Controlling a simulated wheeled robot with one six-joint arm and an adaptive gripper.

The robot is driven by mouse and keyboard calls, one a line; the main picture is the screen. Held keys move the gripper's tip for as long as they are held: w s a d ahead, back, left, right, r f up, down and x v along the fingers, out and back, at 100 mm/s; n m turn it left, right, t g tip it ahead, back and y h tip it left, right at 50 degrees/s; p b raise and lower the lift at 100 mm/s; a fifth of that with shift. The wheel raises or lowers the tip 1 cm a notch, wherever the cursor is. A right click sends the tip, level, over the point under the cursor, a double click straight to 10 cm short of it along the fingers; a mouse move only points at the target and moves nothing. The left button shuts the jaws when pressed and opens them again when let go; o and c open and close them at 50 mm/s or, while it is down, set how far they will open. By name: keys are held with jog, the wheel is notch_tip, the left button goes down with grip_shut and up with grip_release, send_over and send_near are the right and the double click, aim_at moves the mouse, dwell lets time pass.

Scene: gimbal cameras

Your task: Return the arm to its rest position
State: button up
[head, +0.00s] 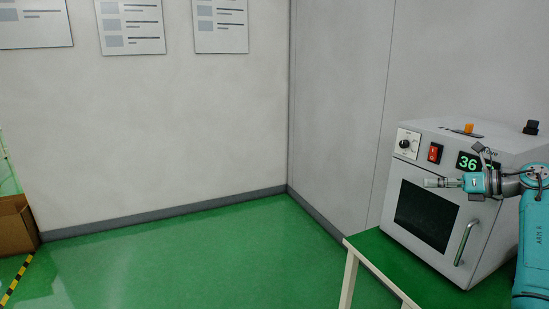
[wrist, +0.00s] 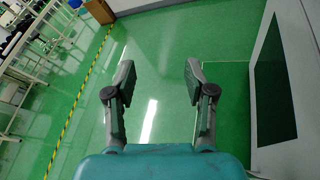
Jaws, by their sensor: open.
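My gripper (head: 436,183) shows at the right in the head view, at the end of my teal arm, pointing left in front of the grey oven. In the wrist view my gripper (wrist: 158,80) has its two dark fingers spread apart. It is open with nothing between the fingers; green floor shows beyond them. My arm rises at the right edge of the head view, and its lower part is cut off by the frame.
The grey oven (head: 465,150), door closed and display reading 36, stands on a green-topped table (head: 375,250). A cardboard box (head: 16,226) sits at far left. Green floor (head: 200,265) is clear. Benches (wrist: 35,50) stand left in the wrist view.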

jog(key=s+a+f+m+t+y, duration=0.25)
jog(key=s+a+f, duration=0.25)
jog(key=a+f, duration=0.55)
jog(key=s+a+f+m+t+y, duration=0.25)
jog(key=s+a+f+m, duration=0.2)
jog(key=a+f, duration=0.65)
jog(key=s+a+f+m+t+h, duration=0.2)
jog(key=s+a+f+m+t, duration=0.15)
jog(key=s+m, duration=0.35)
jog(key=s+a+f+m+t+h, duration=0.25)
jog(key=s+a+m, duration=0.2)
jog(key=s, duration=0.45)
jog(key=s+a+f+m+g+h, duration=0.1)
jog(key=s+m+g+h, duration=0.2)
jog(key=s+m, duration=0.8)
jog(key=s+a+f+m+g+h, duration=0.1)
jog(key=s+m+g+h, duration=0.3)
jog(key=s, duration=2.2)
jog(key=f+m+h, duration=0.1)
jog(key=m+h, duration=0.2)
jog(key=m, duration=0.3)
jog(key=shift+a+f+m, duration=0.2)
jog(key=shift+f+m, duration=0.05)
jog(key=shift+m, duration=0.1)
